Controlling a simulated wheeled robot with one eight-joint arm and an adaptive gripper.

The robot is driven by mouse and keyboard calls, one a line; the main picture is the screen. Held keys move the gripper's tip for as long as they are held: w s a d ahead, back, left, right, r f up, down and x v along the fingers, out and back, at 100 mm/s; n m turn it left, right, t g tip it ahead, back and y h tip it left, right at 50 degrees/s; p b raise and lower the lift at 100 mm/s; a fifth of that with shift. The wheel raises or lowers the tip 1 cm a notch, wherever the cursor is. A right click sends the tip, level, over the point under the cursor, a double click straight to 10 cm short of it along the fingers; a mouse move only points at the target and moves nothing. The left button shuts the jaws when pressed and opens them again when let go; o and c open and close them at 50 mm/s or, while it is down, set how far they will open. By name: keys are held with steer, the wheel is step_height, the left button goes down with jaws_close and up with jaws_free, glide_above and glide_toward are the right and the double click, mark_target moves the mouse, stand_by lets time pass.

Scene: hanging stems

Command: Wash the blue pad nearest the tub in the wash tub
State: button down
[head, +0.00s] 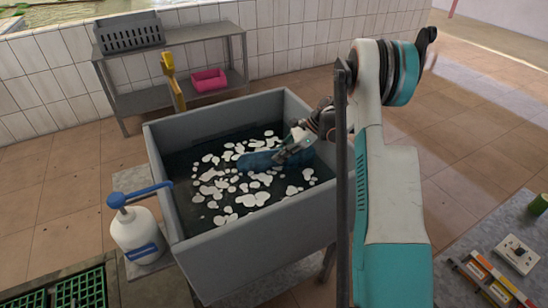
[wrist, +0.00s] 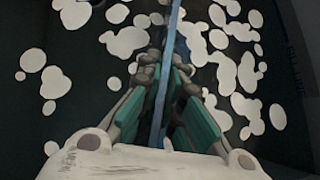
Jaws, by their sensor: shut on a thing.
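The grey wash tub (head: 240,255) holds dark liquid with white foam patches floating on it. The blue pad (head: 257,160) lies at the liquid's surface inside the tub, among the foam, partly under it. My gripper (head: 284,154) reaches into the tub from the right and is shut on the pad's right end. In the wrist view the pad (wrist: 162,85) shows edge-on as a thin blue strip between the teal fingers of my gripper (wrist: 166,72). I cannot tell how deep the pad's lower part sits.
A white bottle (head: 137,235) with a blue pump stands left of the tub. A metal rack (head: 160,98) behind holds a grey crate (head: 130,32) and a pink bin (head: 209,80). A yellow post (head: 172,80) rises at the tub's back. Green trays (head: 82,292) lie front left.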

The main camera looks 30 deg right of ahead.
steer(key=shift+a, duration=3.5)
steer(key=shift+d, duration=3.5)
step_height(320, 180, up, 36)
steer(key=p, duration=1.8)
steer(key=shift+p, duration=0.3)
